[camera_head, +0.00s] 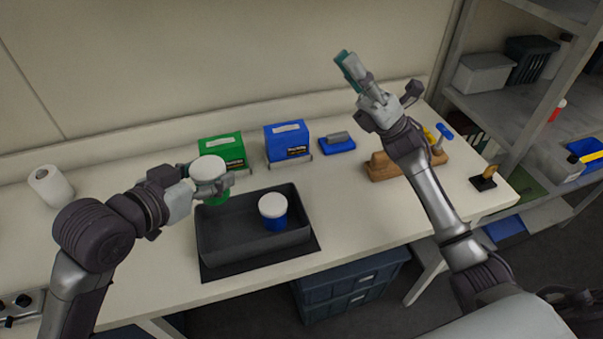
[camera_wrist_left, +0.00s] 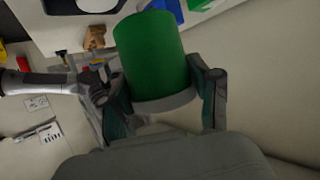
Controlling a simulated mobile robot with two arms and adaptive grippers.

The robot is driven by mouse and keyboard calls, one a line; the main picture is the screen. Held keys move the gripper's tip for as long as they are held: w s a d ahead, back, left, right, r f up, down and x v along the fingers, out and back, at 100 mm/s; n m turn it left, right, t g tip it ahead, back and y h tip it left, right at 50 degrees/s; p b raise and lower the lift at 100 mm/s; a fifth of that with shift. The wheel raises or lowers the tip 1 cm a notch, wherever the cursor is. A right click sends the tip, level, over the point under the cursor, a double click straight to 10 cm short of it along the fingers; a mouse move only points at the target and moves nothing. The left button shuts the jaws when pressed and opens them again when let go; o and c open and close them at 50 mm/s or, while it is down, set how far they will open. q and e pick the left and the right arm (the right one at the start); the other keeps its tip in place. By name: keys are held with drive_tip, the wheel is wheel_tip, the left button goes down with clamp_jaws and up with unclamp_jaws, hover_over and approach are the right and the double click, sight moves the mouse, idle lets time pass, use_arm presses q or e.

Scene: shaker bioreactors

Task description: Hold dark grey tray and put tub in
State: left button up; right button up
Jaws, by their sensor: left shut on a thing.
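The dark grey tray (camera_head: 222,252) sits on a black mat on the bench. A blue tub with a white lid (camera_head: 273,212) stands upright inside it, right of the middle. My left gripper (camera_head: 209,182) is shut on a green tub with a white lid (camera_head: 209,168), above the tray's back left corner. In the left wrist view the green tub (camera_wrist_left: 152,52) sits between the two fingers (camera_wrist_left: 165,112), lid end towards the palm. My right gripper (camera_head: 350,72) is raised over the back of the bench, away from the tray, with nothing visible in it; its finger gap is unclear.
A green box (camera_head: 222,150) and a blue box (camera_head: 288,141) stand behind the tray. A blue pad with a grey item (camera_head: 338,143) and a wooden tool holder (camera_head: 383,167) lie further right. A white roll (camera_head: 50,187) stands at left.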

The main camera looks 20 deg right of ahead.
drive_tip(key=s+a+f+n+g+h, duration=0.2)
drive_tip(key=s+a+n+g+h, duration=0.1)
drive_tip(key=a+n+g, duration=0.35)
drive_tip(key=s+a+f+n+g+h, duration=0.1)
drive_tip(key=s+a+n+g+h, duration=0.15)
drive_tip(key=a+n+g, duration=0.45)
drive_tip(key=n+t+h, duration=0.6)
drive_tip(key=n+h, duration=0.7)
drive_tip(key=h, duration=0.9)
hover_over(301, 218)
drive_tip(key=shift+g, duration=0.25)
wheel_tip(301, 218, down, 18)
drive_tip(key=shift+w+d+r, duration=0.1)
drive_tip(key=shift+r, duration=0.15)
drive_tip(key=shift+f, duration=0.3)
wheel_tip(301, 218, down, 11)
drive_tip(key=shift+f, duration=0.1)
